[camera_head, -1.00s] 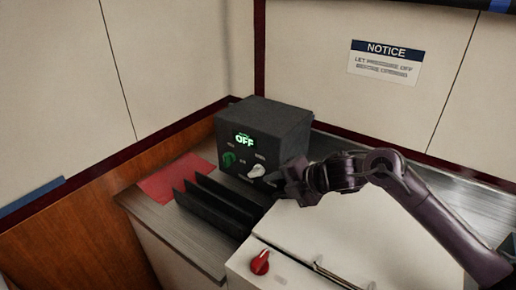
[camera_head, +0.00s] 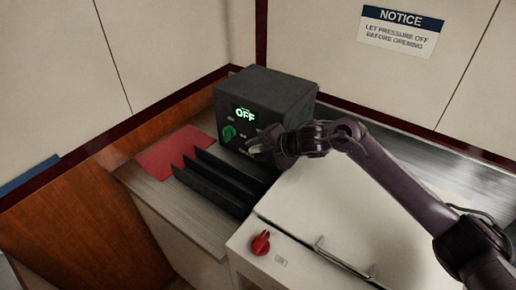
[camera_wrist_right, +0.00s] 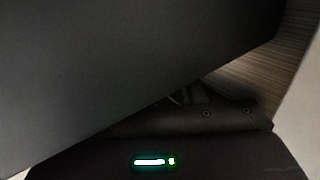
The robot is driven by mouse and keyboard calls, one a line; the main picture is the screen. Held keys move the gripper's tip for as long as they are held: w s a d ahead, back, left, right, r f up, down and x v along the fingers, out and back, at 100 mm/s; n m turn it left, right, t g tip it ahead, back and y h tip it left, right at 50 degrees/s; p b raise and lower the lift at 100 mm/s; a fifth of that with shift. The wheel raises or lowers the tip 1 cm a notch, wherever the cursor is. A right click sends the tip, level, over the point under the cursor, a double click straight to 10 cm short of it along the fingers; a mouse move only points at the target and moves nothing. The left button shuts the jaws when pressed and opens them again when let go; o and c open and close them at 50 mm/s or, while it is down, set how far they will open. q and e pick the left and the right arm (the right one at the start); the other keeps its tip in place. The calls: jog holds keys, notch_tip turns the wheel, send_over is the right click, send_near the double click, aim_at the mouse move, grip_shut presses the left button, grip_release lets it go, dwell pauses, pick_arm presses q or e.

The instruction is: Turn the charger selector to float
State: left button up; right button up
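The dark charger box (camera_head: 285,95) stands at the back of the counter, and its green display (camera_head: 244,114) reads OFF. A green knob (camera_head: 229,133) sits on the left of its front face. A pale knob, seen on the right of that face earlier, is now mostly hidden by my right gripper (camera_head: 258,147). The gripper is at the lower right of the front face; whether it touches the knob and how far its fingers are apart cannot be made out. In the right wrist view the dark box (camera_wrist_right: 110,70) fills much of the picture. My left gripper is not in view.
Upright black dividers (camera_head: 222,180) stand in front of the charger, beside a red mat (camera_head: 172,153). A white lidded cabinet (camera_head: 330,205) with a red knob (camera_head: 261,243) and a metal handle (camera_head: 343,262) lies under my right arm. Walls close off the back and left.

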grip_shut()
jog(key=shift+a+r+g+h+p, duration=0.1)
jog(key=shift+r+g+h+p, duration=0.25)
jog(key=shift+p, duration=0.6)
jog(key=shift+f+h, duration=0.2)
jog(key=shift+h, duration=0.05)
jog(key=shift+f, duration=0.15)
grip_release()
jog(key=b+v, duration=0.1)
jog(key=v, duration=0.7)
